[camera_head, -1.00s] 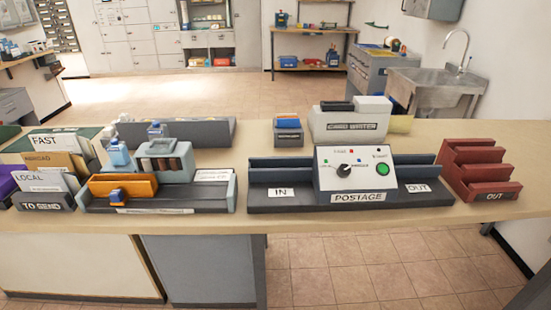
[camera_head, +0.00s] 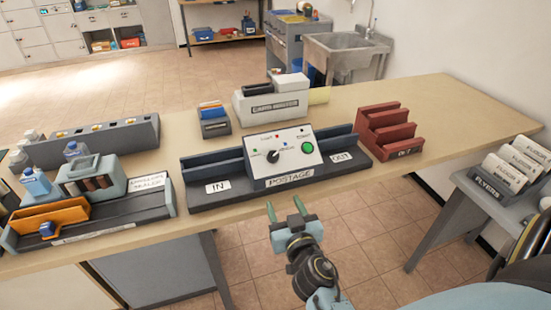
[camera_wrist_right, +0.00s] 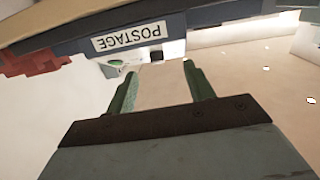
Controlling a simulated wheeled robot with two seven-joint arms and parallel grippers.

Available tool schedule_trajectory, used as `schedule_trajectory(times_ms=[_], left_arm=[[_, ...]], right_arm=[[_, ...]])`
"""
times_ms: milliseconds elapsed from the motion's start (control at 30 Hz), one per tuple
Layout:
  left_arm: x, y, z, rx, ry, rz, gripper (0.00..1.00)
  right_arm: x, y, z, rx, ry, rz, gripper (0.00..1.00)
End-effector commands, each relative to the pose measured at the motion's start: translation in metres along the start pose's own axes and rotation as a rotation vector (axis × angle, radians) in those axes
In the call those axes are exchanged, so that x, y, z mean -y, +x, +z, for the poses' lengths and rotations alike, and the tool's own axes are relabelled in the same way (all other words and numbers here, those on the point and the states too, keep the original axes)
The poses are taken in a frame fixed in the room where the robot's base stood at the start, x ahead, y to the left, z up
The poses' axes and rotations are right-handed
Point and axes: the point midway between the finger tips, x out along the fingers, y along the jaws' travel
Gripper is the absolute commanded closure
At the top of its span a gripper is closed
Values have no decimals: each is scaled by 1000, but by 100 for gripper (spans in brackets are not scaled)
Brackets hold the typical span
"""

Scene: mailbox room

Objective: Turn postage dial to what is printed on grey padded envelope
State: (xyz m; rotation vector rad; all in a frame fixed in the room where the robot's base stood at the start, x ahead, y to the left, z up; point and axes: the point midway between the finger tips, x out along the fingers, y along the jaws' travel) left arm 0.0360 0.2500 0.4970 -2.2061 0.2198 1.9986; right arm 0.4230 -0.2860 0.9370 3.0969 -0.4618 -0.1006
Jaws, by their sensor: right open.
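The postage machine (camera_head: 290,167) stands on the counter, with a white sloped face, a black dial (camera_head: 272,156), small coloured marks around it and a green button (camera_head: 308,146). The dial's pointer tilts toward the upper left; the print by the marks is too small to read. My right gripper (camera_head: 285,208) is open and empty, in front of the counter edge and below the machine. In the right wrist view its two green fingers (camera_wrist_right: 160,92) are apart, with the POSTAGE label (camera_wrist_right: 130,37) beyond them. I see no grey padded envelope in the head view. My left gripper is not in view.
IN and OUT trays flank the machine. A card writer (camera_head: 270,101) stands behind it and a red OUT rack (camera_head: 390,133) to its right. The envelope sealer (camera_head: 95,215) is at left. A flyers stand (camera_head: 485,195) is at far right. Bare counter lies right of the rack.

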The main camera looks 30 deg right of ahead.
Motion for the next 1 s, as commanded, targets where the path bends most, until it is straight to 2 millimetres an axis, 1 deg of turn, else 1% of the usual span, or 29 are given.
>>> schedule_trajectory(times_ms=[33, 100, 200, 267, 367, 500, 700, 800, 900, 1000], left_arm=[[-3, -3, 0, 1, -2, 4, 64], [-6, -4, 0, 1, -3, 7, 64], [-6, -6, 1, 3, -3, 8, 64], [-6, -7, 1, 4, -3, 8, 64], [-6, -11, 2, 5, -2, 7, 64], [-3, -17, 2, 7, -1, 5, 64], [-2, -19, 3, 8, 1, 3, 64], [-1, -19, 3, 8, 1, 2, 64], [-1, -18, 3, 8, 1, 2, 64], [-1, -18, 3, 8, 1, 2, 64]], right_arm=[[-5, -1, -16, -28, 4, 14, 47], [-10, 0, -29, -52, 5, 26, 47], [-12, 5, -35, -64, 5, 31, 47], [-11, 11, -36, -66, 5, 30, 47], [-12, 28, -38, -66, 3, 29, 47], [-13, 57, -40, -66, 3, 30, 47], [-14, 97, -40, -64, 2, 30, 47], [-14, 112, -41, -64, 3, 30, 47], [-14, 123, -41, -63, 4, 29, 47], [-15, 130, -41, -62, 4, 30, 47]])
